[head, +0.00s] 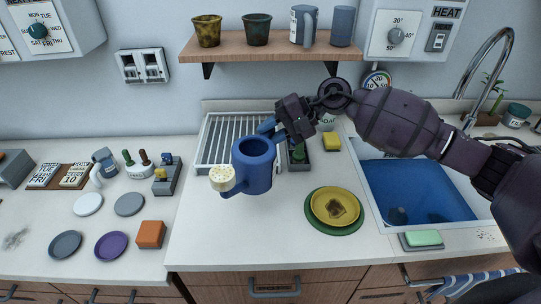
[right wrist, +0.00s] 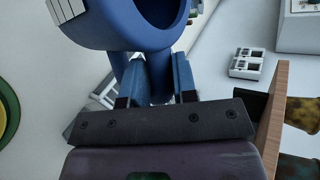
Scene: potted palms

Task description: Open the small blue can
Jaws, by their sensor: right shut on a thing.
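The small blue can (head: 255,172) is a watering can with a short spout ending in a cream, dotted head (head: 222,178). It is held above the counter, in front of the white drying rack. My right gripper (head: 271,127) is shut on the can's handle at its back. In the right wrist view, the can (right wrist: 95,30) is at the top, close to the fingers (right wrist: 157,80), and its dark inside shows through the round top. I see no lid on it. My left gripper is not in view.
The drying rack (head: 213,140) stands behind the can. A yellow plate on a green one (head: 318,225) lies right, near the blue sink (head: 400,190). A shelf (head: 270,48) with pots and mugs hangs above. Plates and an orange block (head: 150,235) lie left. The front counter is clear.

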